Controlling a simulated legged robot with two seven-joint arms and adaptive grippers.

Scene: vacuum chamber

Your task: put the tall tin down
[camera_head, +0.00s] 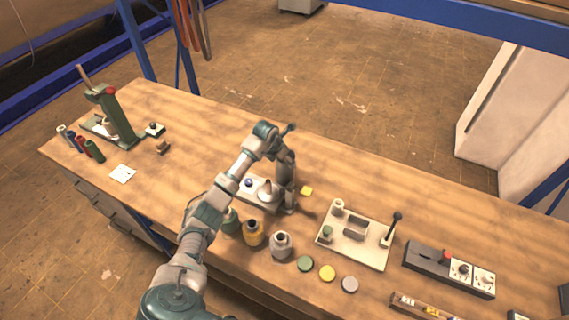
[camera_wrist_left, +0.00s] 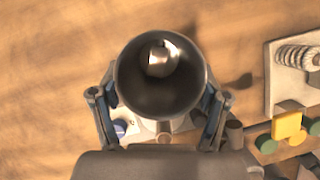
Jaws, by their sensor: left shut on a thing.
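The tall tin (camera_wrist_left: 160,82) is a dark grey, open-topped cylinder. The left wrist view looks down into its mouth, where a bright, shiny spot shows at the bottom. My left gripper (camera_wrist_left: 158,104) is shut on it, with one finger on each side. In the head view the left gripper (camera_head: 287,160) is over the middle of the bench, and the tin (camera_head: 286,174) shows as a grey upright cylinder, partly hidden by the hand. I cannot tell whether its base touches the bench. My right gripper is not in view.
A pale board (camera_head: 258,203) sits close by, partly behind my arm. A tray (camera_head: 375,259) stands right. The bench behind is clear.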

